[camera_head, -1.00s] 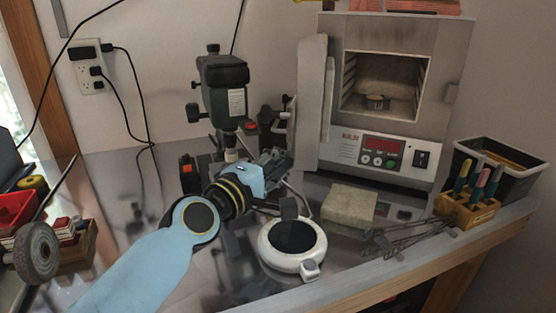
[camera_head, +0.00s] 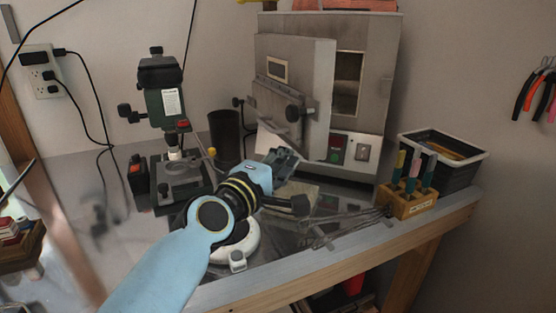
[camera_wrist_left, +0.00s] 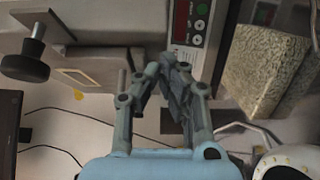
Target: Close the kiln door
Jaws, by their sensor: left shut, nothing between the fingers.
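The kiln (camera_head: 393,60) stands at the back of the bench in the head view. Its door (camera_head: 318,75) is partly open, swung across the left side of the chamber, and the dark opening (camera_head: 347,85) shows to its right. The door carries a black knob (camera_head: 295,114) and a small framed window. My left gripper (camera_head: 288,158) is shut and empty, just below the door's lower edge; I cannot tell whether it touches. In the left wrist view the shut fingers (camera_wrist_left: 170,75) are beside the door (camera_wrist_left: 100,62) and its knob (camera_wrist_left: 25,60). My right gripper is out of view.
Right of the kiln are a black bin (camera_head: 440,155) and a wooden tool holder (camera_head: 408,203). Metal tongs (camera_head: 345,225) lie in front. A green drill-press-like machine (camera_head: 165,95) stands left. A round white device (camera_head: 240,245) sits partly behind my left arm.

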